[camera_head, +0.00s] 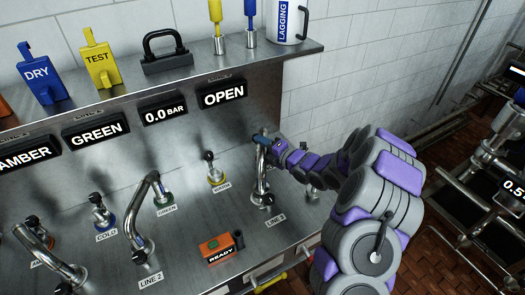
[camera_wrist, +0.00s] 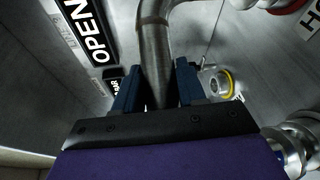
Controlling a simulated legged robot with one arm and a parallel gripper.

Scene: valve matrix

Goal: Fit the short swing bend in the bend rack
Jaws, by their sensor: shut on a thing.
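My gripper (camera_head: 262,139) is shut on a bent steel pipe, a swing bend (camera_head: 262,172), near the LINE 3 label at the right of the steel panel. In the wrist view my two dark blue fingers (camera_wrist: 158,88) stand on either side of the bend's shiny tube (camera_wrist: 154,45). The bend looks upright in the head view; whether its lower end is seated or free I cannot tell. Other steel bends stand at LINE 2 (camera_head: 143,215) and at the left (camera_head: 50,252). I cannot make out a bend rack for certain.
A yellow-ringed port (camera_head: 216,174) with a black-knobbed fitting is left of the bend. An orange box reading READY (camera_head: 220,250) sits in front. The shelf above holds DRY (camera_head: 40,80) and TEST (camera_head: 99,66) tags and a LAGGING mug (camera_head: 287,22). The display (camera_head: 222,94) reads OPEN.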

